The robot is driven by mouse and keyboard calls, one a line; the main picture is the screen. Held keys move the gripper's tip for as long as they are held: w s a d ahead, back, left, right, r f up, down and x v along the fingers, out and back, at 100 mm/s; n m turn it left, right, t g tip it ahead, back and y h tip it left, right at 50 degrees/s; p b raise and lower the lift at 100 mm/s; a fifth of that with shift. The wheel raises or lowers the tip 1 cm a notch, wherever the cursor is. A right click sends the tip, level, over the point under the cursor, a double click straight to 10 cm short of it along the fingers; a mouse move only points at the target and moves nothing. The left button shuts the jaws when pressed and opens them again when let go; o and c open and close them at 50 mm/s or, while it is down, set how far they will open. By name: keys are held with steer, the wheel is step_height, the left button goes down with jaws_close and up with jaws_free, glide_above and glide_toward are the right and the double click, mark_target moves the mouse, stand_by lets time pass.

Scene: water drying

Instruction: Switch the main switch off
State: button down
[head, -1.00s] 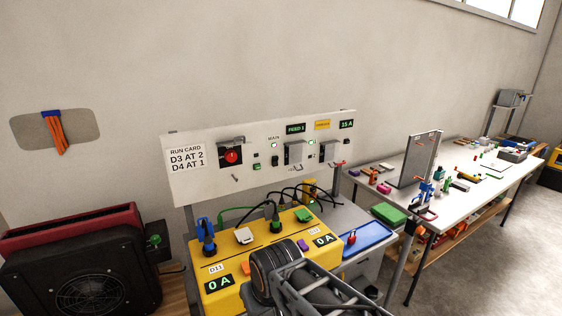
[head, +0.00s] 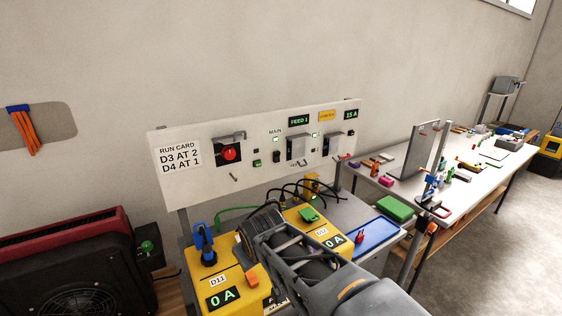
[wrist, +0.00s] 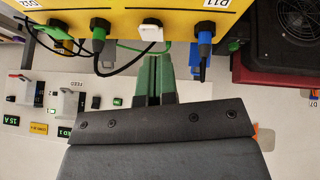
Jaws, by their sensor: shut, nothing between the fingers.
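The white control panel (head: 200,185) stands behind the yellow units. It carries a red rotary knob (head: 229,154) on a black plate with a grey bracket. In the wrist view, turned upside down, part of the panel (wrist: 35,125) shows at left; the red knob is not visible there. My gripper (wrist: 153,58), with green fingers, is shut and empty, near the plugs on the yellow unit. In the head view my arm hides the fingers.
Yellow units (head: 195,285) with plugs and cables stand in front of the panel. A blue plug (head: 207,243) rises from the left one. A blue tray (head: 372,235) lies at right, and a black and red heater-like box (head: 75,270) stands at left.

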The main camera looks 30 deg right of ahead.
mark_target(278, 155)
steer(key=w+d+r+n+t+b, duration=0.1)
steer(key=w+d+n+t, duration=0.3)
steer(key=d, duration=0.4)
steer(key=w+d+r+n+t+b, duration=0.1)
steer(key=w+d+n+t+b, duration=0.1)
steer(key=w+d+n+t, duration=0.2)
steer(key=w+d+r+n+t+b, duration=0.1)
steer(key=w+d+n+t, duration=0.4)
steer(key=d, duration=0.9)
steer(key=w+n, duration=0.1)
steer(key=n, duration=0.2)
steer(key=shift+w+d+r+y, duration=0.15)
steer(key=shift+w+r+y, duration=0.15)
steer(key=shift+w+r, duration=0.05)
steer(key=shift+w, duration=0.1)
steer(key=w+p, duration=0.1)
steer(key=w, duration=0.3)
steer(key=w+r+p, duration=0.1)
steer(key=w, duration=0.4)
steer(key=w+p, duration=0.1)
steer(key=w, duration=0.3)
steer(key=shift+w+d+r+p, duration=0.35)
steer(key=shift+d, duration=0.05)
